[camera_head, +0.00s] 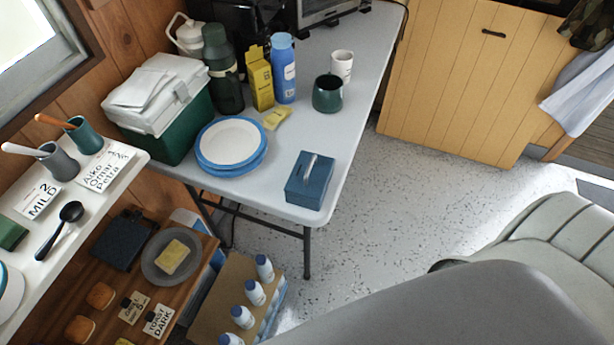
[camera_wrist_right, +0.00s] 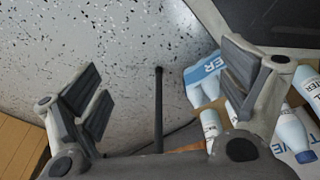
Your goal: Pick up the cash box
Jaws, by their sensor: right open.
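The cash box (camera_head: 310,184) is a small blue box with a metal carry handle on its lid. It sits upright and closed near the front right corner of the light grey folding table (camera_head: 284,135). My right gripper (camera_wrist_right: 163,78) shows only in the right wrist view, with its two fingers wide apart and nothing between them. Below it are the speckled floor and a table leg. The cash box is not seen in that view. My left gripper is not in view.
A stack of blue-rimmed plates (camera_head: 231,143) lies left of the box. A dark green mug (camera_head: 327,94) stands behind it. Bottles in a carton (camera_head: 214,286) stand on the floor below; water bottles (camera_wrist_right: 293,132) are close to my right gripper. Floor right of the table is clear.

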